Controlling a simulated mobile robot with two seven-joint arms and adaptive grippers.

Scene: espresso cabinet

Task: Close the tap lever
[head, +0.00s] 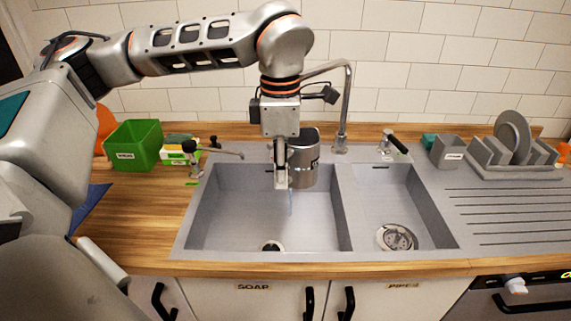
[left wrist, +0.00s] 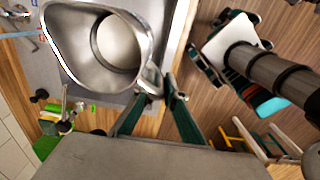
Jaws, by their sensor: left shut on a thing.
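My left gripper (head: 280,182) is shut on the handle of a steel pitcher (head: 303,165), held upright over the back of the left basin. In the left wrist view the fingertips (left wrist: 166,88) meet at the handle of the pitcher (left wrist: 95,45); whether it holds water I cannot tell. The tap lever (head: 397,145), with a black grip, stands behind the right basin, tilted, apart from my gripper. The tall tap (head: 345,105) has its spout reaching left; its end is hidden behind my wrist. A thin pale-blue streak (head: 290,205), like running water, shows below the gripper.
The left basin (head: 215,220) and right basin (head: 425,200) look empty apart from drains. A small second tap (head: 225,153) stands at the left. A green bin (head: 133,147) is on the wooden counter. A grey cup (head: 447,152) and plate rack (head: 510,165) stand right.

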